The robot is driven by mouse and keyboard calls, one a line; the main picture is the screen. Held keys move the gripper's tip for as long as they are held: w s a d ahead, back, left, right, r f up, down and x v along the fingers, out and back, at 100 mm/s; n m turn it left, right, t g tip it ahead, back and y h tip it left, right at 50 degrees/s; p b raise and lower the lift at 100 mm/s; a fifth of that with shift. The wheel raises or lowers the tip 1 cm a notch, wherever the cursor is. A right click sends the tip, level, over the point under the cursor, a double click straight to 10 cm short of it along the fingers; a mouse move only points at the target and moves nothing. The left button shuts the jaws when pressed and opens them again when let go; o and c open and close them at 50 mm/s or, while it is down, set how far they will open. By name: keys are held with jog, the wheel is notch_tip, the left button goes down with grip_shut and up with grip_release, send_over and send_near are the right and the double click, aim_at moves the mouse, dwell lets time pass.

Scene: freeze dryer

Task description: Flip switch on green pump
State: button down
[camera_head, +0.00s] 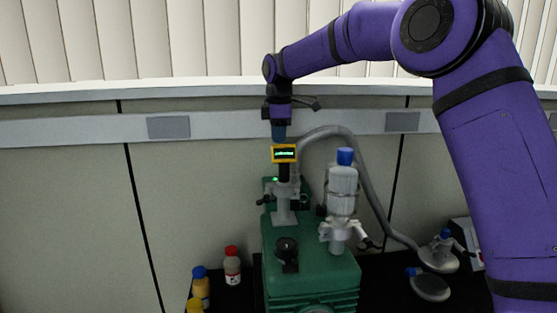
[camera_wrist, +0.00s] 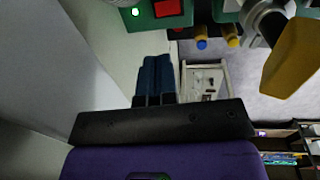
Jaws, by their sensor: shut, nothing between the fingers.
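The green pump (camera_head: 310,272) stands on the dark bench in the head view. Its top edge also shows in the wrist view. The red switch (camera_wrist: 172,8) sits on the pump's green panel, cut by the top edge of the wrist view. A lit green lamp (camera_wrist: 135,12) is beside it; a small green light also shows at the pump's back in the head view. My gripper (camera_head: 278,131) points down above the pump's back, behind the yellow gauge. In the wrist view its blue fingers (camera_wrist: 155,62) are shut and empty, apart from the switch. The switch's tilt is unclear.
The yellow gauge (camera_head: 285,153) rises above the pump, close to my gripper. A clear vessel with a blue cap (camera_head: 345,156) and a grey hose (camera_head: 370,185) stand to the right. Red-capped (camera_head: 232,267) and blue-capped (camera_head: 200,284) bottles are at left. The wall is close behind.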

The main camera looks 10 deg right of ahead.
jog(key=f, duration=0.4)
jog(key=w+f, duration=0.1)
jog(key=f, duration=0.7)
jog(key=shift+w+f, duration=0.15)
jog(key=shift+w, duration=0.1)
jog(key=shift+f, duration=0.5)
jog(key=shift+w+f, duration=0.1)
